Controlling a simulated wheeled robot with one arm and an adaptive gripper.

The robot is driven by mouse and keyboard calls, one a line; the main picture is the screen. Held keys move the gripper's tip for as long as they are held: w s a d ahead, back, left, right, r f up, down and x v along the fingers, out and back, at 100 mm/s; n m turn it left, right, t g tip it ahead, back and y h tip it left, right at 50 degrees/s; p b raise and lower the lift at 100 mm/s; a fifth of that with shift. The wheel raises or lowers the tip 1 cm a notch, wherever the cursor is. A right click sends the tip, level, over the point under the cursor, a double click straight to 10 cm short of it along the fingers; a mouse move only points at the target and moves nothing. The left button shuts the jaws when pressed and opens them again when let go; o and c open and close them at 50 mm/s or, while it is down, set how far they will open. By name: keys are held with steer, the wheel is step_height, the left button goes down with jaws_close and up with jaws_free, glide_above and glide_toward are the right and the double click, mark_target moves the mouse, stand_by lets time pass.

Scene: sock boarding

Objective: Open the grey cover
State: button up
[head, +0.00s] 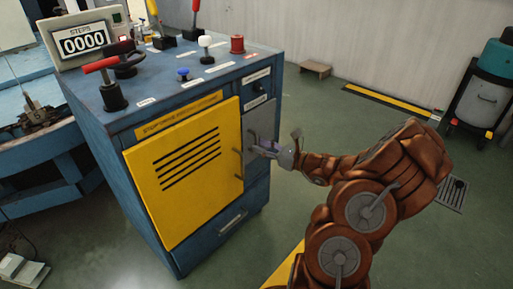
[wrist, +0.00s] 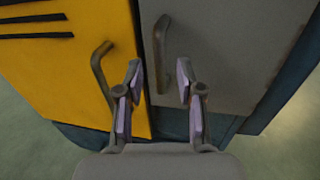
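The grey cover (head: 262,118) is a flat panel on the front of the blue cabinet, right of the yellow door (head: 185,160). It looks shut. In the wrist view the grey cover (wrist: 225,50) fills the upper right, with its bar handle (wrist: 160,55) near its left edge. My gripper (head: 268,149) is in front of the cover's lower part. In the wrist view my gripper (wrist: 159,78) is open, its two fingers one on each side of the handle's lower end. I see gaps between the handle and both fingers. How deep the handle sits between them is unclear.
The yellow door's own handle (wrist: 101,75) is just left of my left finger. Levers and knobs, such as a red-gripped lever (head: 105,80), stand on the cabinet top (head: 185,75). Open green floor (head: 325,110) lies right of the cabinet; a dark bin (head: 480,100) stands far right.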

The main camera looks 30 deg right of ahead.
steer(key=shift+b+x, duration=0.3)
steer(key=shift+x, duration=0.95)
jaws_close()
